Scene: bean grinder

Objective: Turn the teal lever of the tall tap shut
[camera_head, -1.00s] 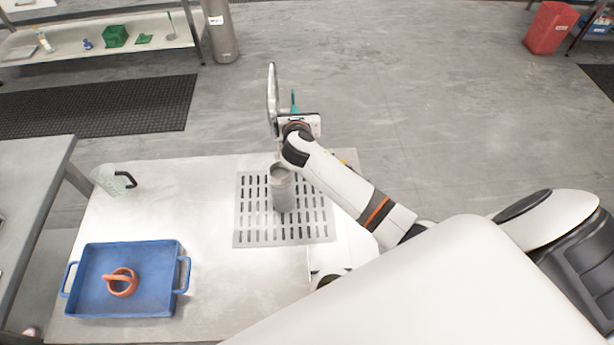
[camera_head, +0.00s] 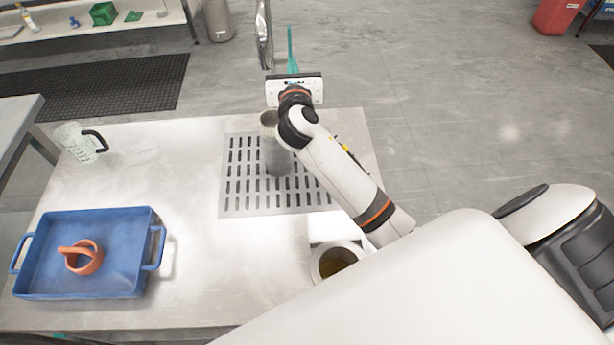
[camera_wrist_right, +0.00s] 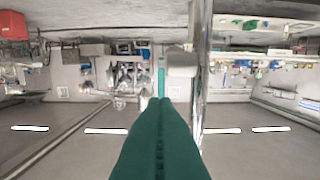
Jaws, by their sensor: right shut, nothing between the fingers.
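The tall tap (camera_head: 263,40) is a shiny chrome pipe behind the table's far side, and its top is cut off in the head view. Its pipe also runs vertically in the wrist view (camera_wrist_right: 201,90), beside a grey stub. The thin teal lever (camera_head: 290,38) stands upright just right of the pipe; it also shows as a narrow teal strip in the wrist view (camera_wrist_right: 161,75). My right gripper (camera_head: 293,66) is shut and empty, with its green fingers pointing at the lever. In the wrist view the fingertips (camera_wrist_right: 160,101) overlap the strip's lower end; I cannot tell if they touch.
A steel cup (camera_head: 275,155) stands on the slotted drain grate (camera_head: 235,205) under my right arm. A glass jug (camera_head: 78,143) stands at the far-left corner. A round container (camera_head: 338,262) is near my arm.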

